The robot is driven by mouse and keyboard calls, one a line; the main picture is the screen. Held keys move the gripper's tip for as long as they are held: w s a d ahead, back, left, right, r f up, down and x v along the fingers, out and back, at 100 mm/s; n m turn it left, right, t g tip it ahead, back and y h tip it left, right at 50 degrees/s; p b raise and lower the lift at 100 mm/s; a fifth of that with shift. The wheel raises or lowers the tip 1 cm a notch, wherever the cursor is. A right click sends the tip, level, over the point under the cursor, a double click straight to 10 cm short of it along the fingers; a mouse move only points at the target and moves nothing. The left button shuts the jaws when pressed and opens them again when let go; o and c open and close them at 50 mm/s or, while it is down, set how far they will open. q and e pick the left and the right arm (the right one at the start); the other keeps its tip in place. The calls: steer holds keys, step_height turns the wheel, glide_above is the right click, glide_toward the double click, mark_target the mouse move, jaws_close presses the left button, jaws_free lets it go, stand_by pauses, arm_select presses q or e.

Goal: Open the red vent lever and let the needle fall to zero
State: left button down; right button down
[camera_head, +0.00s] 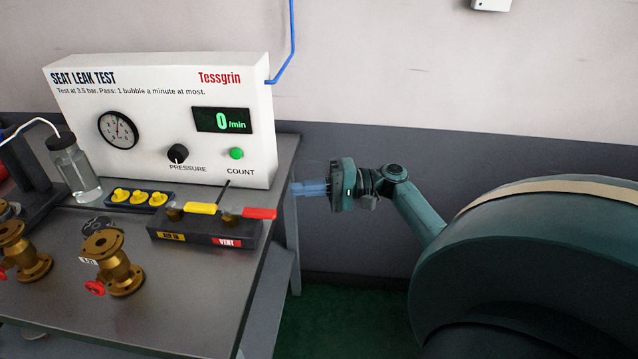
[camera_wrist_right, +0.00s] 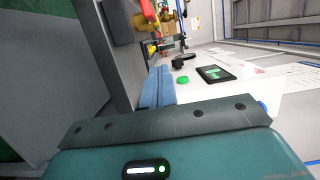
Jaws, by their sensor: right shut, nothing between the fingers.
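The red vent lever (camera_head: 259,213) lies about level along the right end of a dark valve block (camera_head: 208,238), above the VENT label (camera_head: 226,242). The round gauge (camera_head: 118,129) is on the white test panel; its needle is too small to read surely. My right gripper (camera_head: 296,189) is shut and empty, just beyond the bench's right edge. It is to the right of and slightly above the red lever, clear of it. Its blue fingers also show in the right wrist view (camera_wrist_right: 160,72), beside the panel. My left gripper is out of view.
The yellow air lever (camera_head: 202,208) is left of the red one, with a thin black rod (camera_head: 223,191) between them. The panel (camera_head: 215,160) rises behind, its display reading 0/min. Brass valves (camera_head: 112,264) and a bottle (camera_head: 75,172) stand left. The bench front (camera_head: 185,318) is clear.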

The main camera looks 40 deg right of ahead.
mark_target(249, 212)
steer(key=a+p, duration=0.2)
steer(key=a, duration=0.4)
steer(key=shift+a, duration=0.3)
steer(key=shift+a, duration=0.1)
